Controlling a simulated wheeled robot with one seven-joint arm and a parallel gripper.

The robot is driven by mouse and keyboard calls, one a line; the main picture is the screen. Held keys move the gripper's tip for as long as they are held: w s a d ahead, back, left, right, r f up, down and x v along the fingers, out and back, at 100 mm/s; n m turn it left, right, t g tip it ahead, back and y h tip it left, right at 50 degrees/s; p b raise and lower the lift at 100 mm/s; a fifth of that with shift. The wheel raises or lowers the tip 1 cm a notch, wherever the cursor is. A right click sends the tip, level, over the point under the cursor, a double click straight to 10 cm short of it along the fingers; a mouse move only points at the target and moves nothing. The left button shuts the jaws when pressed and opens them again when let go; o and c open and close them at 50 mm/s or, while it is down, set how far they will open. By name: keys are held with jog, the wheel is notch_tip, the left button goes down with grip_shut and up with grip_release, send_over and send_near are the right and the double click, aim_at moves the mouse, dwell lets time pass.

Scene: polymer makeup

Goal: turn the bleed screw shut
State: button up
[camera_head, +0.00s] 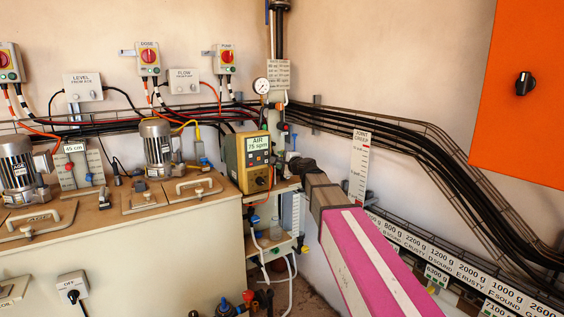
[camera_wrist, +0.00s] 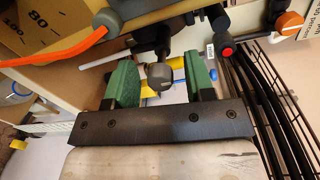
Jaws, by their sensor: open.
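In the wrist view my gripper (camera_wrist: 161,84) has two green fingers standing apart. A dark grey round knob (camera_wrist: 158,75) shows between them, with gaps on both sides; it may be the bleed screw, but no label on it is readable. How deep it sits between the fingers I cannot tell. Yellow parts (camera_wrist: 178,66) show behind it. In the head view my arm reaches from the lower right to the dosing pump (camera_head: 254,160), a yellow-and-grey box with an "AIR 75 spm" display. My fingers and the screw cannot be made out there.
In the wrist view an orange tube (camera_wrist: 62,46), a red-tipped black fitting (camera_wrist: 226,52) and black cables (camera_wrist: 262,110) lie close around my gripper. In the head view a pressure gauge (camera_head: 261,86) and pipes stand behind the pump, and a cable tray (camera_head: 420,145) runs along the right wall.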

jog(key=v, duration=1)
jog(key=shift+s+d, duration=0.2)
jog(key=shift+s, duration=0.15)
jog(key=s+d+f+n+g+h, duration=0.25)
jog(key=s+f, duration=0.25)
jog(key=f, duration=0.5)
jog(key=s+d+f+n+g+h, duration=0.1)
jog(key=s+d+f+n+g, duration=0.3)
jog(key=f, duration=0.6)
jog(key=s+d+f+n+g+h, duration=0.2)
jog(key=s+f+n+g, duration=0.15)
jog(key=s+f, duration=0.45)
jog(key=s+d+f+n+g+h, duration=0.2)
jog(key=s+d+f+g+h, duration=0.2)
jog(key=s+d+f, duration=0.3)
notch_tip(320, 180, down, 3)
jog(key=shift+s+d+n+h, duration=0.15)
jog(key=shift+d+n+h, duration=0.25)
jog(key=shift+d, duration=0.1)
